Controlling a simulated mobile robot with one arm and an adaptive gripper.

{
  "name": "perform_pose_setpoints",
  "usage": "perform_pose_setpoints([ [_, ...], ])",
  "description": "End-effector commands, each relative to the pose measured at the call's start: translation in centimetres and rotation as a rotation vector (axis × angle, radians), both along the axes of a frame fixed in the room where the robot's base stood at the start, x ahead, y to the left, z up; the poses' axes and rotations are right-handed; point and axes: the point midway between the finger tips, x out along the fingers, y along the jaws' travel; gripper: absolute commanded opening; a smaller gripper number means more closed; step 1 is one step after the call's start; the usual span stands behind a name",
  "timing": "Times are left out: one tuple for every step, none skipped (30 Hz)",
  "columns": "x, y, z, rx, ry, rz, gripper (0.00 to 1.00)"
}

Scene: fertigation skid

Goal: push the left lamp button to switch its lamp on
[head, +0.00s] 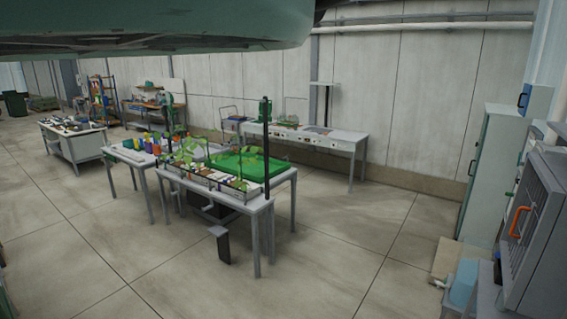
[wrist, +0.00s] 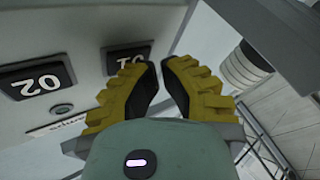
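In the wrist view, a pale panel carries two dark number plates. One (wrist: 37,82) reads upside down as 02. The other (wrist: 128,57) is partly hidden behind my left finger. I cannot tell whether the fitting is a lamp or a button, and I cannot pick out the left lamp button. My gripper (wrist: 160,66) has yellow fingers with black pads; its tips are drawn nearly together, empty, in front of the panel. The head view does not show my gripper.
In the wrist view, a ribbed white cylinder (wrist: 243,68) stands right of the fingers. In the head view, a grey cabinet with an orange handle (head: 518,221) and a tall pale cabinet (head: 490,170) stand at right. Workbenches (head: 240,195) stand mid-room; open floor (head: 345,250) lies between.

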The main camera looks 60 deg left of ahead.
Motion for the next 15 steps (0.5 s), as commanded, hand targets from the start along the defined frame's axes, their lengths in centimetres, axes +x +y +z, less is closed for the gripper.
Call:
perform_pose_setpoints([
  [-0.03, -0.10, -0.02, 0.000, 0.000, -0.002, 0.00],
  [-0.02, -0.13, -0.02, 0.000, 0.000, -0.002, 0.00],
  [-0.01, -0.15, -0.03, 0.000, 0.000, -0.002, 0.00],
  [0.00, -0.19, -0.02, 0.000, -0.001, -0.002, 0.00],
  [0.01, -0.21, -0.03, -0.001, 0.000, -0.002, 0.00],
  [0.03, -0.26, -0.03, 0.000, -0.001, -0.002, 0.00],
  [0.03, -0.25, -0.01, 0.000, 0.000, -0.001, 0.00],
  [0.03, -0.25, 0.00, 0.001, 0.000, -0.001, 0.00],
  [0.03, -0.24, -0.01, 0.001, 0.000, -0.001, 0.00],
  [0.02, -0.22, -0.02, 0.001, 0.000, -0.001, 0.00],
  [0.02, -0.21, -0.05, 0.001, 0.000, -0.001, 0.00],
  [0.01, -0.15, -0.09, -0.001, 0.000, -0.001, 0.00],
  [-0.01, -0.09, -0.13, 0.000, 0.001, -0.002, 0.00],
  [-0.02, -0.02, -0.17, 0.000, 0.001, -0.002, 0.00],
  [-0.06, 0.12, -0.23, 0.000, 0.001, -0.001, 0.00],
])
